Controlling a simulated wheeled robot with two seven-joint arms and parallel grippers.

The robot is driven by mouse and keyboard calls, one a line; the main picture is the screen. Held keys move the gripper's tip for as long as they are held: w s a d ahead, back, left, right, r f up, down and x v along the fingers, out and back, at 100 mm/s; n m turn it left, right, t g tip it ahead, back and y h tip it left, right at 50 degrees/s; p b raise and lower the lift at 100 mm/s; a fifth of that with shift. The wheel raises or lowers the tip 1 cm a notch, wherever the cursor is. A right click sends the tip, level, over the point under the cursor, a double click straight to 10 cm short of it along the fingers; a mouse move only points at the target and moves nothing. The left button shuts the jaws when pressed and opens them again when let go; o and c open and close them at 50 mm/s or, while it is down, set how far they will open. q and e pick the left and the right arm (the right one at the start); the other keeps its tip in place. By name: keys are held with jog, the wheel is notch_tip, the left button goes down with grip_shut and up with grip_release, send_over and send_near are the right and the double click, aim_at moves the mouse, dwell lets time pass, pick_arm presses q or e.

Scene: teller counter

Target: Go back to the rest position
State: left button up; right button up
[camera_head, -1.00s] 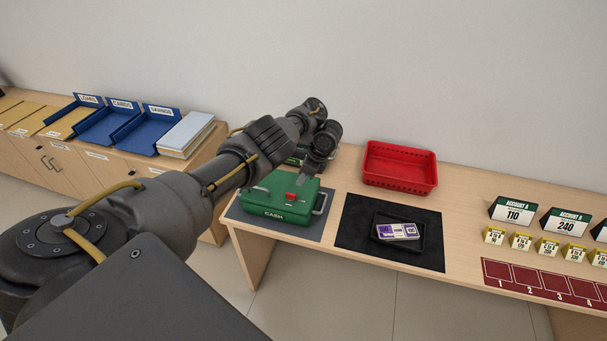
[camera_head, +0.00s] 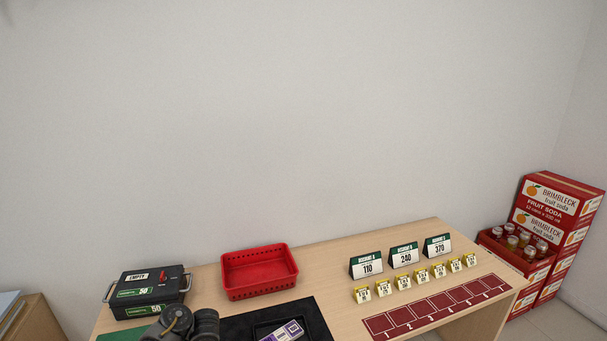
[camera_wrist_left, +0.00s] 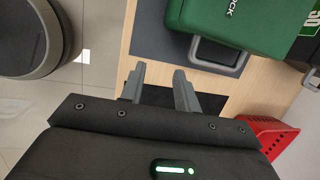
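My left gripper (camera_wrist_left: 159,85) shows in the left wrist view with its two fingers apart and nothing between them. A green cash box (camera_wrist_left: 240,20) with a grey handle (camera_wrist_left: 218,58) is just beyond the fingertips, apart from them. In the head view, a dark part of my left arm (camera_head: 185,325) pokes in at the bottom edge; its fingers are hidden there. A strip of the green box (camera_head: 120,335) shows at the bottom left edge. My right gripper is in neither view.
A black box (camera_head: 150,290) marked EMPTY and 50 stands at the counter's left, beside a red basket (camera_head: 260,271). A dark mat (camera_head: 315,318) holds a purple-white bundle (camera_head: 283,332). Account signs (camera_head: 405,256), yellow tags and a red numbered strip (camera_head: 437,306) lie right. Soda crates (camera_head: 548,235) stand far right.

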pick_arm(q)
jog(key=s+d+f+n+t+h, duration=0.1)
jog(key=s+d+n, duration=0.1)
jog(key=s+d, duration=0.45)
jog(key=s+d+f+n+t+h, duration=0.1)
jog(key=s+d+f+n, duration=0.15)
jog(key=s, duration=0.75)
jog(key=s+a+r+n+h, duration=0.1)
jog(key=s+r+n, duration=0.2)
jog(key=s+r, duration=0.45)
jog(key=s+a+r+n, duration=0.2)
jog(key=s+r+n, duration=0.25)
jog(key=s, duration=0.65)
jog(key=s+f+b+x, duration=0.1)
jog(key=s+b+x, duration=0.25)
jog(key=x, duration=1.15)
jog(key=s+d+f+b+x, duration=0.15)
jog(key=s+x, duration=0.25)
jog(key=x, duration=1)
jog(key=s+a+f+g+b, duration=0.1)
jog(key=s+f+b, duration=0.1)
jog(key=s+f, duration=0.6)
jog(key=s+a+f+b, duration=0.2)
jog(key=s+f+b, duration=0.1)
jog(key=s+f, duration=0.6)
notch_tip(320, 180, down, 4)
jog(key=shift+s+a+f+m+g, duration=0.2)
jog(key=shift+a+m+g, duration=0.1)
jog(key=shift+m+g, duration=0.1)
